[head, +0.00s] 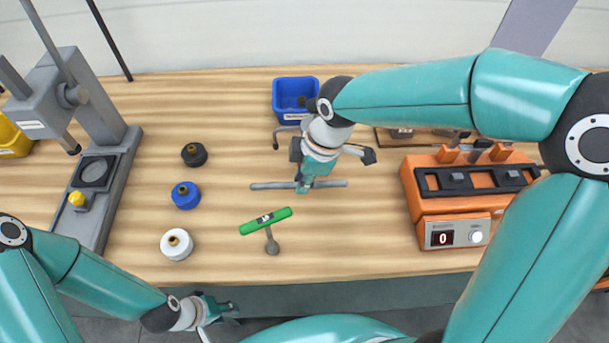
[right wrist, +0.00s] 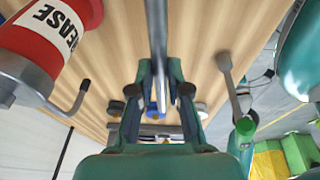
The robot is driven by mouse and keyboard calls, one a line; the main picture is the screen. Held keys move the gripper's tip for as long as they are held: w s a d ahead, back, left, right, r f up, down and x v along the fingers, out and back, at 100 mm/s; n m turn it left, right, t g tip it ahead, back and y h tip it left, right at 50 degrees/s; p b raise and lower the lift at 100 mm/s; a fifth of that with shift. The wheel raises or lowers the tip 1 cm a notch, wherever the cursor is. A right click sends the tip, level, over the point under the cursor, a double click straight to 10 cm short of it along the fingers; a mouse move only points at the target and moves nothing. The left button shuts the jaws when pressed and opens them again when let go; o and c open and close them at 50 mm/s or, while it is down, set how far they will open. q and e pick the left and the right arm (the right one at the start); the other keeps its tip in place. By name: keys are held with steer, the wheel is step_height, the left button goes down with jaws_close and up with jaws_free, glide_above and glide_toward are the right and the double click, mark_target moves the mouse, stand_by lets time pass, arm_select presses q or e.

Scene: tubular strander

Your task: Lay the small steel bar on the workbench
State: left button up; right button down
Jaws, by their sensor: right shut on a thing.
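The small steel bar (head: 332,184) is a thin grey rod, lying level across the picture in the head view. My right gripper (head: 304,187) points down and is shut on its middle. The bar also shows in the right wrist view (right wrist: 157,40), running up between the fingers (right wrist: 158,98). I cannot tell whether it touches the wooden workbench (head: 350,240) or hangs just above it. My left gripper (head: 230,307) is low in the head view, in front of the bench's front edge; its fingers are too small to read.
A green-handled tool (head: 265,221) lies in front of the bar. Black (head: 194,154), blue (head: 186,196) and white (head: 177,245) spools stand left. A blue bin (head: 294,99) is behind, an orange device (head: 455,190) right, a grey stand (head: 98,170) left. A red grease container (right wrist: 45,45) shows in the wrist view.

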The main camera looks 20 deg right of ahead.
steer(key=shift+d+r+g+p, duration=0.2)
steer(key=shift+g+p, duration=0.1)
steer(key=shift+p, duration=0.35)
steer(key=b+x, duration=0.2)
steer(key=d+b+x, duration=0.1)
steer(key=b+x, duration=0.3)
steer(key=x, duration=0.1)
steer(key=shift+s+d+f, duration=0.15)
steer(key=shift+s+d, duration=0.1)
steer(key=shift+s, duration=0.05)
steer(key=c, duration=1)
jaws_free()
steer(key=shift+c, duration=0.2)
steer(key=v, duration=1.2)
steer(key=shift+f, duration=0.1)
